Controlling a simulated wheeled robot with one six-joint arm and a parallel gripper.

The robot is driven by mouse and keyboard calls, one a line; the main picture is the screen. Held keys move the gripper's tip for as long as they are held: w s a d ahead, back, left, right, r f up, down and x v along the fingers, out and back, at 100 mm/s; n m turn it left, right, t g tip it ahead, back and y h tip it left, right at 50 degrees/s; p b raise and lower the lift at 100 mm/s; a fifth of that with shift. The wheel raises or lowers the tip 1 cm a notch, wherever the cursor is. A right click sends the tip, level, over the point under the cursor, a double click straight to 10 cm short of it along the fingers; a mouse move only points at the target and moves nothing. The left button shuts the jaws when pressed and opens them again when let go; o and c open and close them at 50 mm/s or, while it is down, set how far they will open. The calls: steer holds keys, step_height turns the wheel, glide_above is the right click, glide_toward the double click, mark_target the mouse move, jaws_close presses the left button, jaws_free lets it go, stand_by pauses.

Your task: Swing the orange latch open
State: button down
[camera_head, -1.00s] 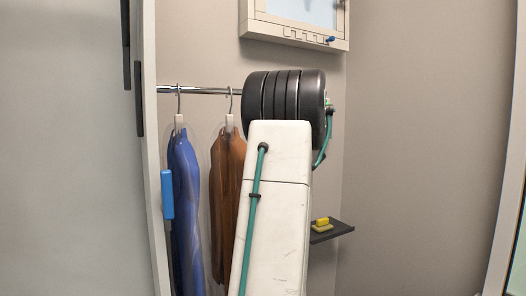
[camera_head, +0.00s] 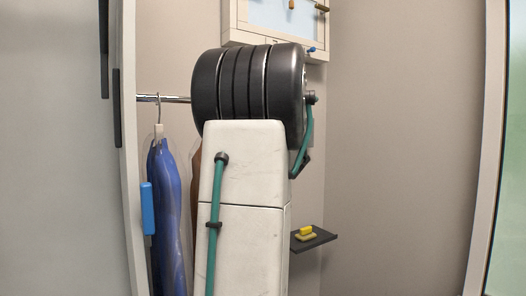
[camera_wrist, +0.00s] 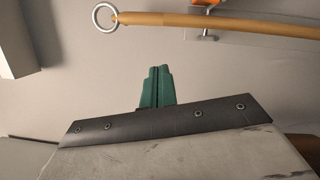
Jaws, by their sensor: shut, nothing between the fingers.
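An orange piece (camera_wrist: 208,3), perhaps the latch, is cut off by the top edge of the wrist view, so its position cannot be told. A tan rod (camera_wrist: 230,24) with a metal ring at its left end crosses just below it. My gripper (camera_wrist: 158,72) shows as two green fingers pressed together, with nothing between them. In the picture its tips are below the rod and apart from it. In the head view my arm hides the gripper. A wall cabinet (camera_head: 318,47) there has small brownish fittings (camera_head: 322,7) at the top edge; I cannot tell if one is the latch.
A blue garment (camera_head: 165,205) hangs from a metal rail (camera_head: 178,99) at left; a brown garment (camera_head: 195,200) is mostly hidden behind my arm. A dark shelf (camera_head: 322,239) at right holds a yellow block (camera_head: 306,232).

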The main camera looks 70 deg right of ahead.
steer(key=v, duration=0.4)
steer(key=shift+s+r, duration=0.1)
steer(key=shift+r, duration=0.15)
stand_by(0.4)
